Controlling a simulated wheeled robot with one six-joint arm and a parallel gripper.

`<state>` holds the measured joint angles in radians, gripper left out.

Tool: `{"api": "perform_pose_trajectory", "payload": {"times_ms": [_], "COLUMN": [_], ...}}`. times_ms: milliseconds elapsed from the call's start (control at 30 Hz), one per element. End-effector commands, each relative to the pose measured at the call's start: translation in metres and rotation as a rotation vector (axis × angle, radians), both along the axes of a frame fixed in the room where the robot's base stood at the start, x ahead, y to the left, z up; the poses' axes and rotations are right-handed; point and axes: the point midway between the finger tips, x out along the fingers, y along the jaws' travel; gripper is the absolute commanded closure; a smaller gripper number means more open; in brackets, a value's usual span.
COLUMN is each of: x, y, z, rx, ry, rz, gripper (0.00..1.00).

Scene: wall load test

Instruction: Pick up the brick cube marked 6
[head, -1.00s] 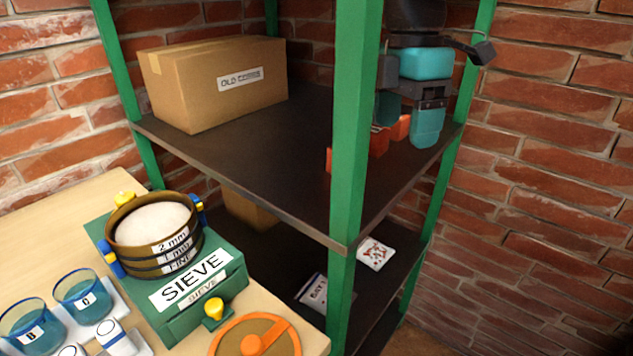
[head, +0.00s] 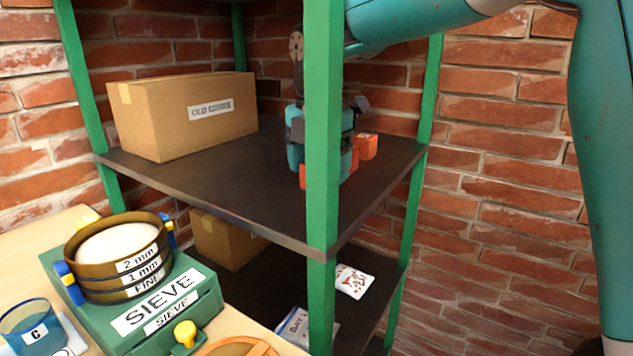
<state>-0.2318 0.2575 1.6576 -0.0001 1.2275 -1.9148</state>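Small orange-red brick cubes stand on the upper dark shelf (head: 220,187) behind the front green post. One cube (head: 366,146) shows at the right with a small mark on top, too small to read. Another cube's corner (head: 303,178) shows just left of the post, and a sliver of orange shows at the right finger. I cannot tell which cube bears the 6. My gripper (head: 346,160) points down at the cubes, with teal finger parts on both sides of the post. The post hides the space between the fingers, so its opening and any grip are hidden.
The green front post (head: 322,130) stands between the camera and my gripper. A cardboard box (head: 185,115) takes up the shelf's left side. The shelf's middle is bare. A table at the lower left holds a green sieve box (head: 150,310). Brick walls close the back and right.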

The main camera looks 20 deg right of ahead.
Motion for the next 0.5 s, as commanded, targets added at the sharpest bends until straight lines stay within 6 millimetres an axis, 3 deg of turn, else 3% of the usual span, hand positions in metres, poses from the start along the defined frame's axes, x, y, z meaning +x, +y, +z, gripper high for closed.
{"api": "perform_pose_trajectory", "payload": {"times_ms": [100,333,500], "x": [-0.0002,-0.0002,-0.0002], "y": [0.0003,0.0003,0.0003], "z": [-0.0093,-0.0094,-0.0093], "rx": [0.001,0.001,0.001], "ry": [-0.001,-0.001,-0.001], "rz": [0.000,0.000,0.000], "gripper": [0.22,0.25,0.64]}}
